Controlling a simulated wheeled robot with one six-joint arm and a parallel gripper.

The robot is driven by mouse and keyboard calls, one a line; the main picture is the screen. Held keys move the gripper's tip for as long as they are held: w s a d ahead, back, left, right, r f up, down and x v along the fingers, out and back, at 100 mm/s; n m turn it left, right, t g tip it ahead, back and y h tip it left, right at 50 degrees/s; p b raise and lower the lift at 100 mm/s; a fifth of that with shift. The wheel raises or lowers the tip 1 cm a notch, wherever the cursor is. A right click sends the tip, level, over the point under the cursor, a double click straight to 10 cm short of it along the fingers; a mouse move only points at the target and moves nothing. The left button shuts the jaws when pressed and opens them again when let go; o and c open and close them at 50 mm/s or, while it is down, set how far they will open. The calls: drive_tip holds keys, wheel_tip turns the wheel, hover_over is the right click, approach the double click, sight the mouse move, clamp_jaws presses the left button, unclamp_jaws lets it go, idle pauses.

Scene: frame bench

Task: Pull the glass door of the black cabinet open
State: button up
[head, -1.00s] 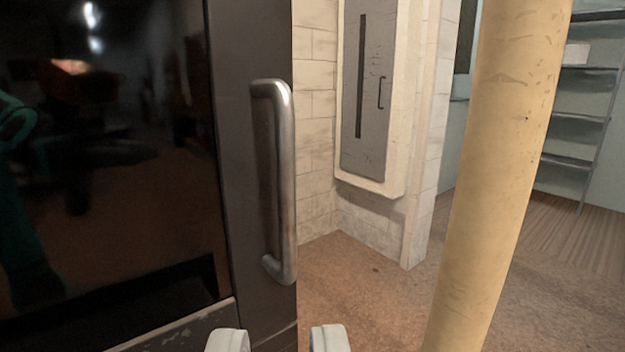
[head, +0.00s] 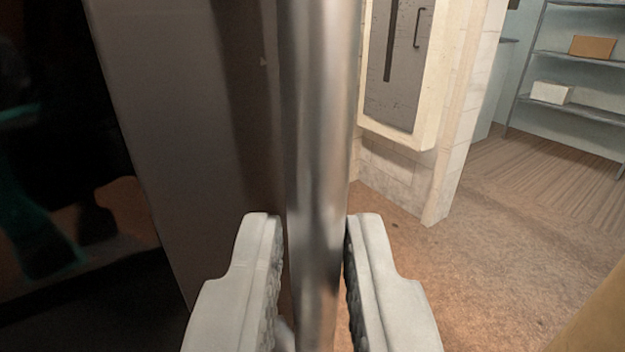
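The black cabinet's glass door (head: 50,140) fills the left side, with dark reflective glass and a broad dark frame (head: 170,130). I see no opening gap at the door. Its vertical steel bar handle (head: 318,120) runs down the middle of the view, very close. My gripper (head: 315,220) is around the handle, one pale finger on each side. The fingers are apart, with a narrow gap showing between the left finger and the bar. The right finger is close against the bar's right edge. The handle's ends are out of view.
A grey wall panel (head: 398,65) in a cream frame is on the block wall behind, to the right. Shelves (head: 580,60) with boxes stand at the far right. A yellowish post (head: 605,315) cuts the lower right corner. Brown floor (head: 430,270) between is clear.

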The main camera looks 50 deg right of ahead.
drive_tip(key=shift+w+d, duration=0.4)
drive_tip(key=shift+d, duration=0.1)
clamp_jaws()
